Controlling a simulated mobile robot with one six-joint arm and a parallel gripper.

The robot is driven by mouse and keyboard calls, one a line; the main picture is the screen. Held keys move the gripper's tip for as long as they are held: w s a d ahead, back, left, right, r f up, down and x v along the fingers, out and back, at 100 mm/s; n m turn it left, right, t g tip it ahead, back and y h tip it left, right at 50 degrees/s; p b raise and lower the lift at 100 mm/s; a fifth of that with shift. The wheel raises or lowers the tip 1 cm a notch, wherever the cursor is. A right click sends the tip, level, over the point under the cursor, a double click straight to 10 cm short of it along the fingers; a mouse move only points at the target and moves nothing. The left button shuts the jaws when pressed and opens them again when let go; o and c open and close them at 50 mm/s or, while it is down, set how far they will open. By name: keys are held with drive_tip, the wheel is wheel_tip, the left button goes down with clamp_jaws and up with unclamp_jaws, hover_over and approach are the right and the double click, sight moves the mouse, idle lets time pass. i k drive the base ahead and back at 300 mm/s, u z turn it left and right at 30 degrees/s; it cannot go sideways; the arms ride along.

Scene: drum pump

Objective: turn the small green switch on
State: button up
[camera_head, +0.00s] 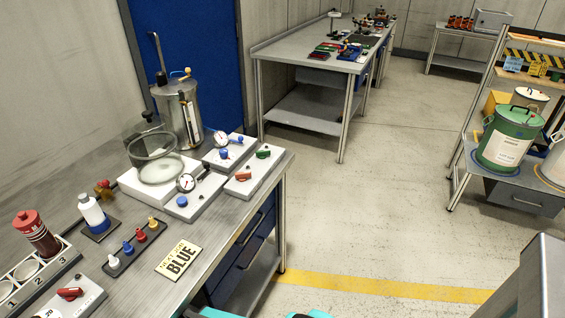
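The small green switch (263,153) sits on the far part of a white box (259,177) at the right edge of the near bench. It is a small green handle; I cannot tell its on or off position at this size. A red switch (243,175) is on the same box, nearer to me. My gripper is not in view. Teal and black parts that look like mine show at the bottom edge, cut off by the frame.
The near bench (217,222) also holds gauge boxes (194,196) with blue knobs, a glass vessel (158,170), a metal drum (178,112), bottles and a "BLUE" card (179,259). Open floor (360,230) lies right of the bench. A rack with a green drum (508,137) stands right.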

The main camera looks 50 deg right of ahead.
sight(262, 154)
drive_tip(key=u, duration=0.25)
drive_tip(key=k, duration=0.15)
drive_tip(key=z, duration=1.75)
drive_tip(key=k, duration=0.9)
drive_tip(key=u, duration=0.15)
drive_tip(key=i, duration=0.8)
drive_tip(key=z, duration=0.05)
